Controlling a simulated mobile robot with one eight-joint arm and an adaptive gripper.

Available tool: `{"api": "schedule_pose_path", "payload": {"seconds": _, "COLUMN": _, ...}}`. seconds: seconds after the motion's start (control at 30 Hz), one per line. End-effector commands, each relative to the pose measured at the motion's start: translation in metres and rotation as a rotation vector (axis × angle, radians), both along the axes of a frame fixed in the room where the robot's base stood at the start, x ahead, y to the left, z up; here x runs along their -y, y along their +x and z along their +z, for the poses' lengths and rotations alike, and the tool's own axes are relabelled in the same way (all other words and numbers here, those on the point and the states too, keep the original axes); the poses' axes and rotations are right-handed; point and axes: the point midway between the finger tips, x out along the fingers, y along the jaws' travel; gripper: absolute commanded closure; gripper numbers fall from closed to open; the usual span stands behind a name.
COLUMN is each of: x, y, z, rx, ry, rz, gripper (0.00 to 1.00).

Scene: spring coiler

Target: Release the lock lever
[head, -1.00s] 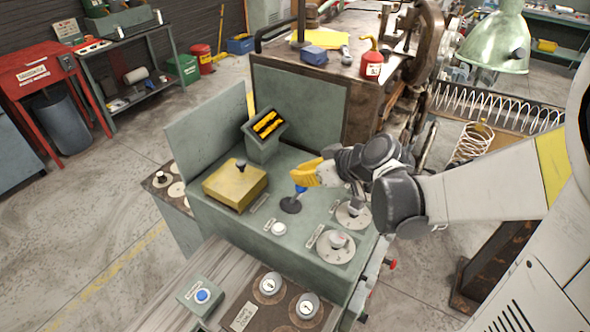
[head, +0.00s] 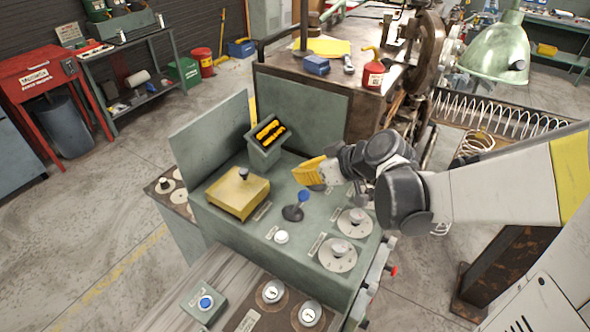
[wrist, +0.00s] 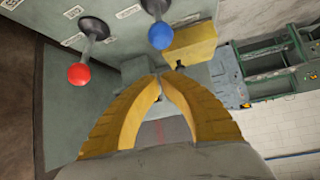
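Two levers stand on the green console (head: 262,222). One has a blue knob (head: 303,196) on a tilted grey shaft; the blue knob also shows in the wrist view (wrist: 160,36). The other has a red knob (wrist: 79,73) in the wrist view; in the head view my gripper hides it. I cannot read the labels to tell which is the lock lever. My yellow gripper (head: 300,172) is above the console, just behind the blue knob and apart from it. In the wrist view its fingertips (wrist: 160,75) meet with nothing between them.
A yellow box (head: 237,194) with a black knob sits left of the levers. A tilted holder (head: 265,140) with black and yellow contents stands behind it. Two round dials (head: 337,254) and a white button (head: 281,237) are at the front. The space above the console's front is clear.

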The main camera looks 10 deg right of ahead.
Motion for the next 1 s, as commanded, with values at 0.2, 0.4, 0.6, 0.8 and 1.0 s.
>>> {"api": "schedule_pose_path", "payload": {"seconds": 0.2, "x": 0.026, "y": -0.033, "z": 0.017, "rx": 0.000, "ry": 0.001, "rz": -0.004, "gripper": 1.00}}
{"api": "schedule_pose_path", "payload": {"seconds": 0.4, "x": 0.037, "y": -0.047, "z": 0.023, "rx": 0.001, "ry": 0.002, "rz": -0.002, "gripper": 1.00}}
{"api": "schedule_pose_path", "payload": {"seconds": 0.6, "x": 0.038, "y": -0.050, "z": 0.023, "rx": 0.000, "ry": 0.001, "rz": 0.001, "gripper": 1.00}}
{"api": "schedule_pose_path", "payload": {"seconds": 0.8, "x": 0.037, "y": -0.050, "z": 0.022, "rx": -0.001, "ry": 0.001, "rz": -0.001, "gripper": 1.00}}
{"api": "schedule_pose_path", "payload": {"seconds": 1.0, "x": 0.029, "y": -0.067, "z": 0.004, "rx": -0.086, "ry": -0.016, "rz": -0.064, "gripper": 1.00}}
